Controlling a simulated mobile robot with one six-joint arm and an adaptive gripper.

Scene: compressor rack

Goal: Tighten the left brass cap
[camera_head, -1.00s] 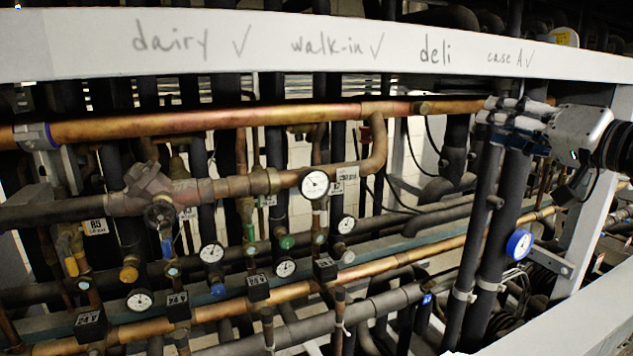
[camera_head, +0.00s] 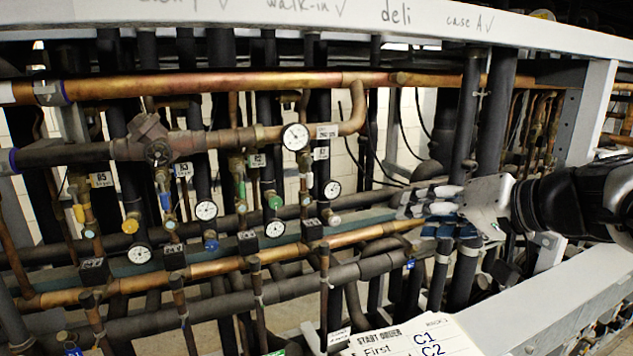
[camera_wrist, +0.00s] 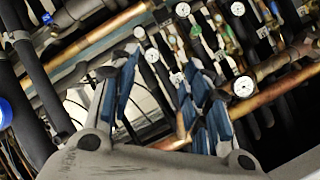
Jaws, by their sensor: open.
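A round brass-yellow cap (camera_head: 130,225) sits low on a valve at the left of the pipework in the head view. I cannot tell which brass fitting is the left cap the task names. My gripper (camera_head: 408,203) is at the right of the head view, well apart from that cap, with its fingers pointing left toward the pipes. In the wrist view my gripper (camera_wrist: 163,72) shows blue-padded fingers spread apart with nothing held between them.
A copper pipe (camera_head: 220,83) crosses above the gauges. Dark vertical pipes (camera_head: 497,105) stand behind my gripper. A white rail (camera_head: 330,22) spans the top, and a pale beam (camera_head: 540,290) runs along the lower right. A paper sheet (camera_head: 400,338) lies at the bottom.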

